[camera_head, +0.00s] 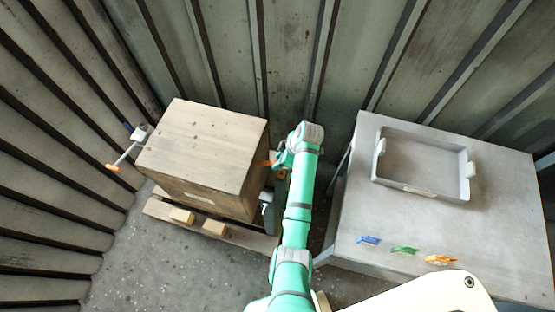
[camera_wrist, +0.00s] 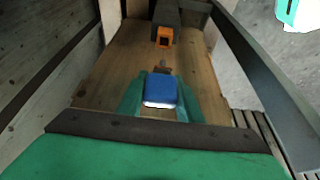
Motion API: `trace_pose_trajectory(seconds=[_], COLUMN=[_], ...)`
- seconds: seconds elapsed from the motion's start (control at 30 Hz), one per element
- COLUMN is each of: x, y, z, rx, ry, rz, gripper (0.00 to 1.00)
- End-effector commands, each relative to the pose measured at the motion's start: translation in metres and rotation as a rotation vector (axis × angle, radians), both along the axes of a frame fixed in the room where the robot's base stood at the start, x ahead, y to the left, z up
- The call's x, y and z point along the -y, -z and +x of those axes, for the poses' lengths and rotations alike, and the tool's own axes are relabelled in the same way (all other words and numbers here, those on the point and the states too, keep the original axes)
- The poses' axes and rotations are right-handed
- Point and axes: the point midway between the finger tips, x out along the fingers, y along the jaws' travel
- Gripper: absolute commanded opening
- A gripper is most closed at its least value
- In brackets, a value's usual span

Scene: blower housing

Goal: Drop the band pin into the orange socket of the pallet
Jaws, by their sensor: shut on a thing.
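The band pin (camera_wrist: 161,90) shows in the wrist view as a blue block with a white near edge. My gripper (camera_wrist: 160,103) is shut on it, with one teal finger on each side. A small brownish tip shows just beyond the blue block. The orange socket (camera_wrist: 165,38) is ahead of the pin, apart from it, with a dark opening, at the end of a dark grey bar. In the head view my gripper (camera_head: 281,162) is at the right side of the big wooden crate (camera_head: 205,140), and the pin there is too small to make out. The crate stands on the wooden pallet (camera_head: 158,209).
A grey table (camera_head: 350,205) at the right carries a grey tray (camera_head: 420,188) and blue, green and orange tags. A lever with an orange end (camera_head: 112,167) sticks out left of the crate. Ribbed walls close in behind and left. In the wrist view a dark beam (camera_wrist: 262,75) runs along the right.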

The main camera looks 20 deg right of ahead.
Motion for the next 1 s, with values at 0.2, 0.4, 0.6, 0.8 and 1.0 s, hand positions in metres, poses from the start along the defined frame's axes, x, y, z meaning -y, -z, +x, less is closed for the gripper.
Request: trace_pose_trajectory(seconds=[0.2,0.4,0.6,0.8,1.0], x=[-0.003,-0.004,-0.003,-0.002,-0.002], y=[0.011,0.022,0.032,0.042,0.052], z=[0.001,0.0,0.0,0.0,0.0], rx=[-0.002,-0.002,-0.002,-0.001,-0.001], ry=[-0.005,-0.006,-0.004,-0.003,-0.003], rz=[0.0,0.0,0.0,0.0,0.0], gripper=[0.1,0.1,0.1,0.1,0.1])
